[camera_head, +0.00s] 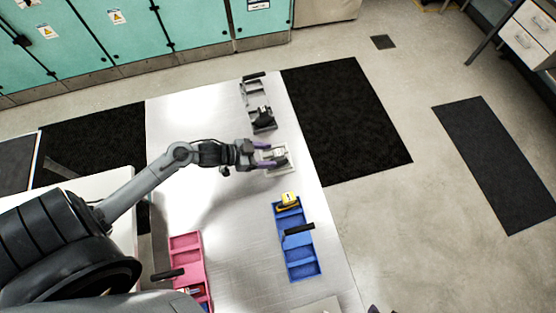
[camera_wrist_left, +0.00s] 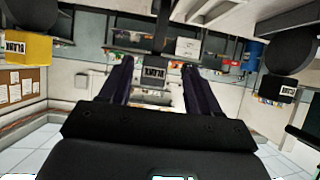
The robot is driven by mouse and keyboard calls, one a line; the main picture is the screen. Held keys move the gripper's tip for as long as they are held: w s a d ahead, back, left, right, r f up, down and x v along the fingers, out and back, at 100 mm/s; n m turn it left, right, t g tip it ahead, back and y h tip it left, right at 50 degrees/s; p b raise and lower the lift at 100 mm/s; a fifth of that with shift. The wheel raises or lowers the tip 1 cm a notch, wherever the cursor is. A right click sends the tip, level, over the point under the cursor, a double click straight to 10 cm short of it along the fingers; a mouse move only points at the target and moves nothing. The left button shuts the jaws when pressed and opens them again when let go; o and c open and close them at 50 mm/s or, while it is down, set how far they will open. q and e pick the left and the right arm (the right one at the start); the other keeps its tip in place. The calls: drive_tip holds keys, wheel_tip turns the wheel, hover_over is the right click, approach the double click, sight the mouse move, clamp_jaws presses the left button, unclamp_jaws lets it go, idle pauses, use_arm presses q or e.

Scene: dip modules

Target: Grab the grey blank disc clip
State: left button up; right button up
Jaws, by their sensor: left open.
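The grey blank disc clip (camera_head: 279,155) sits on a small pale tray (camera_head: 287,166) near the middle of the table in the head view. In the left wrist view, a grey block with a "BLANK" label (camera_wrist_left: 154,73) shows between the two fingers. My left gripper (camera_head: 266,154) is open, with its dark purple fingers at the near side of the clip, one to each side. The fingers also show in the left wrist view (camera_wrist_left: 157,64). Contact with the clip cannot be made out. Only a purple tip, apparently of my right gripper (camera_head: 373,309), shows at the bottom edge.
A grey tray (camera_head: 250,100) with a black item (camera_head: 262,115) lies beyond. A blue tray (camera_head: 302,268) with a yellow item (camera_head: 287,199) is nearer, and a pink tray (camera_head: 187,248) is at lower left. Bare tabletop (camera_head: 235,215) lies between them.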

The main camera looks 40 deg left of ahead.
sight(283, 156)
use_arm(q)
drive_tip(key=shift+d+r+p+x, duration=0.1)
drive_tip(key=shift+d+p+x, duration=0.1)
drive_tip(key=shift+x, duration=1.15)
drive_tip(key=shift+d+r+p+x, duration=0.1)
drive_tip(key=shift+d+p+x, duration=0.05)
drive_tip(key=shift+x, duration=1.2)
drive_tip(key=shift+w+d+f, duration=0.25)
drive_tip(key=shift+w+f, duration=0.05)
drive_tip(key=shift+f, duration=0.05)
drive_tip(key=shift+c, duration=0.3)
clamp_jaws()
drive_tip(key=shift+r, duration=0.1)
